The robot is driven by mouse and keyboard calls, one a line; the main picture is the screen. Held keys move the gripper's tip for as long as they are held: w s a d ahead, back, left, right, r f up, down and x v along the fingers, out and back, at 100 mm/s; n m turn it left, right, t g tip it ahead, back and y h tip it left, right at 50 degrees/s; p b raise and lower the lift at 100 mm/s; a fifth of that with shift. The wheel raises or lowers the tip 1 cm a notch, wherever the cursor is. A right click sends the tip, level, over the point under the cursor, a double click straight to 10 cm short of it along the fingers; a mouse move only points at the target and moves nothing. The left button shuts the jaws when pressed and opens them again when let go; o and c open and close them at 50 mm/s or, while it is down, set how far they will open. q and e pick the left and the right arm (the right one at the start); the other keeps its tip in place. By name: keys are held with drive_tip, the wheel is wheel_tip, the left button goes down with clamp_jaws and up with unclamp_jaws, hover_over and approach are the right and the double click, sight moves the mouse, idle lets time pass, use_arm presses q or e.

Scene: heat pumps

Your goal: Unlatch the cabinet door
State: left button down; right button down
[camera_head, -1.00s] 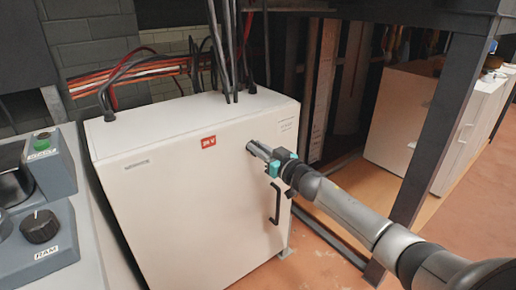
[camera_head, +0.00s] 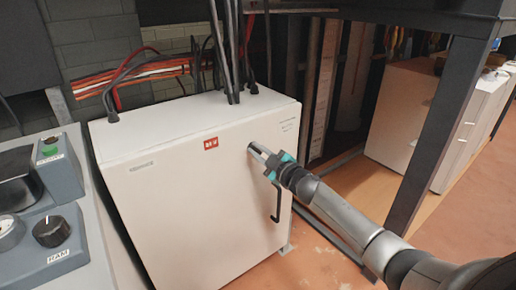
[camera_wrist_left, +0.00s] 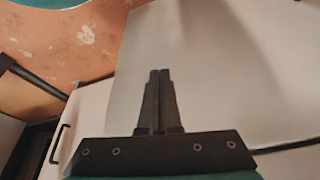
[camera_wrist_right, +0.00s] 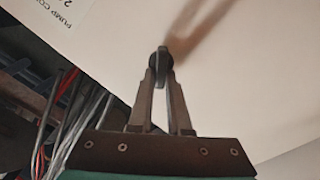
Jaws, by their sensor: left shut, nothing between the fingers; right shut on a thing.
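The white cabinet (camera_head: 185,215) stands in the middle of the head view with its door shut. My right gripper (camera_head: 256,149) is at the upper right of the door front. In the right wrist view its fingers (camera_wrist_right: 160,68) are shut on a small dark latch knob (camera_wrist_right: 160,58) on the white door. The knob is hidden by the fingers in the head view. A black bar handle (camera_head: 277,203) is on the door below the gripper. My left gripper shows only in the left wrist view (camera_wrist_left: 159,75), shut and empty.
A control panel with a black knob (camera_head: 51,230) and a green button (camera_head: 49,150) stands to the left. Black cables (camera_head: 230,60) rise from the cabinet top. A dark metal post (camera_head: 440,120) stands to the right, behind my right arm. Orange floor lies at the lower right.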

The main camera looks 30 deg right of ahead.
drive_tip(key=shift+a+f+n, duration=0.1)
drive_tip(key=shift+n, duration=0.9)
use_arm(q)
drive_tip(key=shift+r+b, duration=0.45)
drive_tip(key=shift+r, duration=0.2)
use_arm(e)
drive_tip(key=n, duration=0.7)
drive_tip(key=shift+a+f+n, duration=0.1)
drive_tip(key=shift+f+n, duration=0.2)
drive_tip(key=shift+f, duration=0.05)
use_arm(q)
drive_tip(key=shift+r, duration=0.25)
use_arm(e)
drive_tip(key=c, duration=0.9)
unclamp_jaws()
drive_tip(key=shift+o, duration=0.2)
drive_tip(key=shift+s, duration=0.1)
